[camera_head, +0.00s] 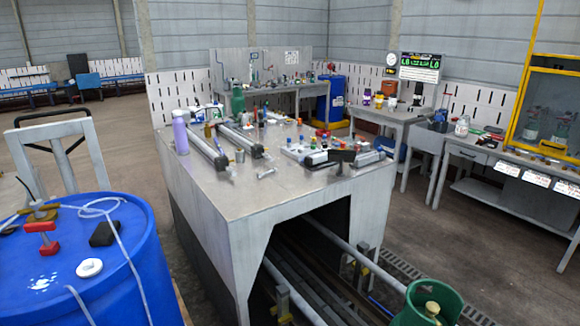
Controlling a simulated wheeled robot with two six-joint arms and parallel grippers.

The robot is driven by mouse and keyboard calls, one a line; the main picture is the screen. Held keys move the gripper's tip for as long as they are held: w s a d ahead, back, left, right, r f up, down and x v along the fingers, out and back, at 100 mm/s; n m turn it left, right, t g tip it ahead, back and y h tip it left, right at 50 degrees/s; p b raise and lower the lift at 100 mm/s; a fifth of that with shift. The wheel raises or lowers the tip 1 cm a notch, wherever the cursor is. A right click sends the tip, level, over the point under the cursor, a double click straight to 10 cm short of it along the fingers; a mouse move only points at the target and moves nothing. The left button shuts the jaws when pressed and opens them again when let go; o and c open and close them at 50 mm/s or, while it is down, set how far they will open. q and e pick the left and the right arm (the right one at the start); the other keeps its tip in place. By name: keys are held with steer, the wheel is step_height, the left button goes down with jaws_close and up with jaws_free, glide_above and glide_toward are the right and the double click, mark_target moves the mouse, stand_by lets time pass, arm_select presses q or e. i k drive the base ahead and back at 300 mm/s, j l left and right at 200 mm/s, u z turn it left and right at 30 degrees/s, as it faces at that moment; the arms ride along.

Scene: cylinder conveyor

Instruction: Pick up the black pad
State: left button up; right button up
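A small black pad-like block (105,233) lies on top of the blue drum (150,285) at the lower left, beside a white cord. A second black flat piece (343,156) sits near the right front of the grey metal table (215,168), among small parts. I cannot tell for sure which of the two is the black pad. Neither of my grippers shows in this view.
The drum top also holds a red T-shaped piece (42,240) and a white ring (89,268). A purple bottle (181,132) and long cylinders (200,150) stand or lie on the table. A green gas cylinder (428,300) is at the lower right.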

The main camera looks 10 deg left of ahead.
mark_target(105, 233)
steer(key=u, duration=1.35)
steer(key=k+j, duration=0.05)
